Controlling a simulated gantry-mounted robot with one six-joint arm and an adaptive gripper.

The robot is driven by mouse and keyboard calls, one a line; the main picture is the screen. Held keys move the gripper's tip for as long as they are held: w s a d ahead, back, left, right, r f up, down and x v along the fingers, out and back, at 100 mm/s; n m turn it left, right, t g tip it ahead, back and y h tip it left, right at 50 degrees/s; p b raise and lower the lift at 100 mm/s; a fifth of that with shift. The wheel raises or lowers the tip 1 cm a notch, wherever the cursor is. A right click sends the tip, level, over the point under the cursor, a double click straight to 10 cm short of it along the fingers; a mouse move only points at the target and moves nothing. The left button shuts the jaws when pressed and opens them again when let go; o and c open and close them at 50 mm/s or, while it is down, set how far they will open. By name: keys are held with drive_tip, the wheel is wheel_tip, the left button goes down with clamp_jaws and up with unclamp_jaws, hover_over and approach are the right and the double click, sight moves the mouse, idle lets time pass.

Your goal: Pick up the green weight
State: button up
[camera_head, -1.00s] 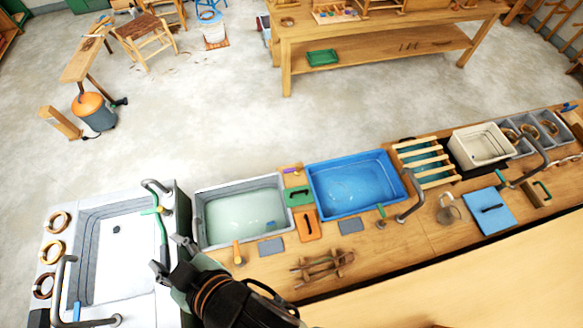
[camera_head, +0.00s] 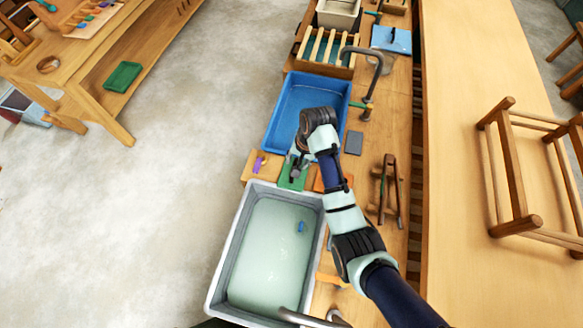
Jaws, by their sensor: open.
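The green weight (camera_head: 285,181) is a flat green block on the wooden counter between the blue tub and the grey tub. My gripper (camera_head: 297,171) is open above it, and from this angle its fingers overlap the block's far part. I cannot tell whether the fingers touch it. My gripper and arm hide part of the block and whatever handle it has.
The blue tub (camera_head: 273,142) lies beyond the weight and the grey tub (camera_head: 228,239) of pale water lies nearer. A purple-handled piece (camera_head: 258,163) is close on the left. An orange piece (camera_head: 319,184) is close on the right, partly under my arm.

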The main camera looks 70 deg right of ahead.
drive_tip(key=shift+w+d+f+b, duration=0.1)
drive_tip(key=shift+d+f+b, duration=0.1)
drive_tip(key=shift+f, duration=0.3)
drive_tip(key=shift+d+f+b, duration=0.15)
drive_tip(key=shift+d+f, duration=0.05)
drive_tip(key=shift+f, duration=0.3)
drive_tip(key=f, duration=0.1)
drive_tip(key=f+b, duration=0.1)
drive_tip(key=f, duration=0.1)
drive_tip(key=w+f+b, duration=0.1)
drive_tip(key=f, duration=0.1)
drive_tip(key=shift+a+f, duration=0.2)
drive_tip(key=shift+a, duration=0.15)
drive_tip(key=shift+w, duration=0.1)
clamp_jaws()
drive_tip(key=shift+r, duration=0.1)
